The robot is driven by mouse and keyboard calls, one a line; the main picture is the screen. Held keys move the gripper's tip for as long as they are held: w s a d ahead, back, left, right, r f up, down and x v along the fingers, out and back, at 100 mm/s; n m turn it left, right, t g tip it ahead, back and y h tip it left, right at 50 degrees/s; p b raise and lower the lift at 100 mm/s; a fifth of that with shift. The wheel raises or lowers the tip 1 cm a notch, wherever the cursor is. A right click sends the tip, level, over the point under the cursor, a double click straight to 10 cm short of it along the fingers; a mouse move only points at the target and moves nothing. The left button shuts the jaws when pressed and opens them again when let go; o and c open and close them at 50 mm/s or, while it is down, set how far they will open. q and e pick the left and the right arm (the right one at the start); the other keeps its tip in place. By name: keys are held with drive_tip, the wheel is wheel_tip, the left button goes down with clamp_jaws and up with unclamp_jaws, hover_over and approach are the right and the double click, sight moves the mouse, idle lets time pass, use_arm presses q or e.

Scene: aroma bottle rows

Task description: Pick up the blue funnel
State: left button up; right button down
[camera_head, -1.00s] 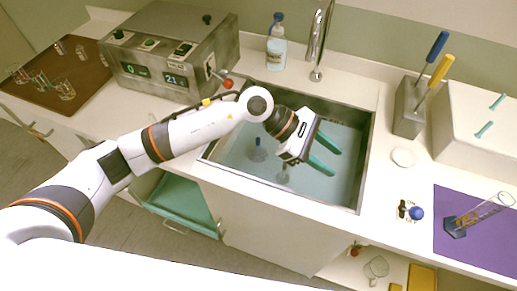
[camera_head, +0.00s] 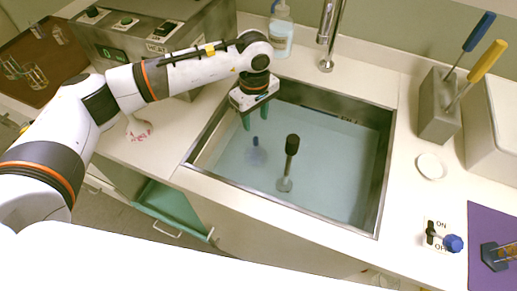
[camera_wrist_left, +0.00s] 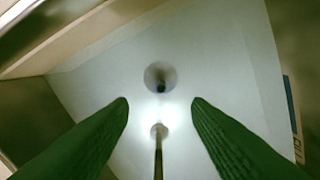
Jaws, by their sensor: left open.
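The blue funnel (camera_head: 256,152) stands in the sink's left part, with its blue stem up and a pale, see-through cone below. In the left wrist view it seems to be the round shape with a dark centre (camera_wrist_left: 160,78), ahead of the fingertips. My left gripper (camera_head: 257,121) points down over the sink, above and behind the funnel. Its green fingers are spread and empty, as the left wrist view (camera_wrist_left: 160,103) also shows. A black-handled rod with a round base (camera_head: 286,170) stands right of the funnel. My right gripper is out of view.
The sink's metal rim (camera_head: 310,213) surrounds both items. A soap bottle (camera_head: 281,32) and the tap (camera_head: 329,35) stand behind. At right are a tool block (camera_head: 438,115), a white disc (camera_head: 431,166) and a switch (camera_head: 440,236). The sink's right side is clear.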

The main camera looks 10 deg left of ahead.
sight(256, 139)
use_arm(q)
drive_tip(key=shift+w+f, duration=0.1)
drive_tip(key=shift+f, duration=0.45)
drive_tip(key=f, duration=0.1)
drive_tip(key=f+p, duration=0.1)
drive_tip(key=f, duration=0.2)
drive_tip(key=shift+s+f+p, duration=0.3)
drive_tip(key=shift+f, duration=0.05)
drive_tip(key=shift+w+f, duration=0.15)
drive_tip(key=shift+f, duration=0.5)
wheel_tip(256, 139, down, 4)
drive_tip(key=shift+d+r+p, duration=0.1)
drive_tip(key=shift+r+p, duration=0.1)
drive_tip(key=shift+p, duration=0.6)
drive_tip(key=shift+w+f, duration=0.1)
drive_tip(key=shift+f, duration=0.5)
clamp_jaws()
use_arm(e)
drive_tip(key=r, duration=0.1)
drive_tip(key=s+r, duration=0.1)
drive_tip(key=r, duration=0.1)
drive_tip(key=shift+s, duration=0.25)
